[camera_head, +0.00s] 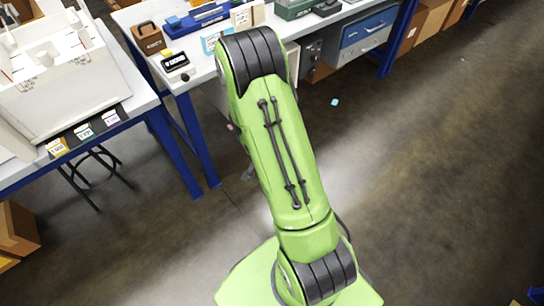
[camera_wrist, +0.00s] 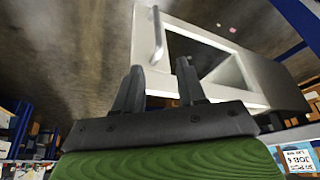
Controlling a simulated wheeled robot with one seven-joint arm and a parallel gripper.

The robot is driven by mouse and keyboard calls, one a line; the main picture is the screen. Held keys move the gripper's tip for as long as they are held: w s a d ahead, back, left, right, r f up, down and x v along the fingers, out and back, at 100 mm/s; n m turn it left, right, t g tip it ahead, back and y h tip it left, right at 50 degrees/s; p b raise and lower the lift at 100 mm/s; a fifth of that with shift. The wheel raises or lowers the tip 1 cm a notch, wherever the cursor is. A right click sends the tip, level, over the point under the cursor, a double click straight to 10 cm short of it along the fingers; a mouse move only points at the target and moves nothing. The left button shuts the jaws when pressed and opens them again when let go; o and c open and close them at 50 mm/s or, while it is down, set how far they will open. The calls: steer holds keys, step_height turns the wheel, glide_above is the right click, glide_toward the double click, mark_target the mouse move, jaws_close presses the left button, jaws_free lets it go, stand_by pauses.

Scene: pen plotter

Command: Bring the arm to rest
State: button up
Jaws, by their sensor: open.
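My green arm rises from the lower middle of the head view and reaches up toward the workbench at the back, where it covers part of the bench front. My gripper is hidden behind the arm in the head view. In the wrist view my gripper (camera_wrist: 161,92) shows two dark fingers standing apart with nothing between them. Beyond the fingers is a light grey drawer unit (camera_wrist: 207,45) with a bar handle and a dark opening. I cannot tell its exact distance from the fingers.
The back workbench (camera_head: 130,17) carries a blue device (camera_head: 200,18), a brown box (camera_head: 149,39) and a green case (camera_head: 296,8). A white machine (camera_head: 70,75) stands on the left table. Cardboard boxes (camera_head: 432,18) sit at the upper right.

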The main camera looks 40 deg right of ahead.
steer(key=v, duration=0.2)
steer(key=shift+s+a+r, duration=0.1)
steer(key=shift+a+r, duration=0.05)
steer(key=shift+r, duration=0.2)
steer(key=a+r+n+t+y, duration=0.15)
steer(key=a+r, duration=0.25)
steer(key=r, duration=0.6)
steer(key=s+a+r+n+t+y, duration=0.1)
steer(key=s+a+r+n, duration=0.4)
steer(key=s+r, duration=0.3)
steer(key=s+a+r+n+t+y, duration=0.1)
steer(key=s+a+r+n, duration=0.4)
steer(key=s+r, duration=0.4)
step_height(320, 180, up, 12)
steer(key=p, duration=1.2)
steer(key=shift+w+a+p, duration=0.2)
steer(key=shift+w+p, duration=0.1)
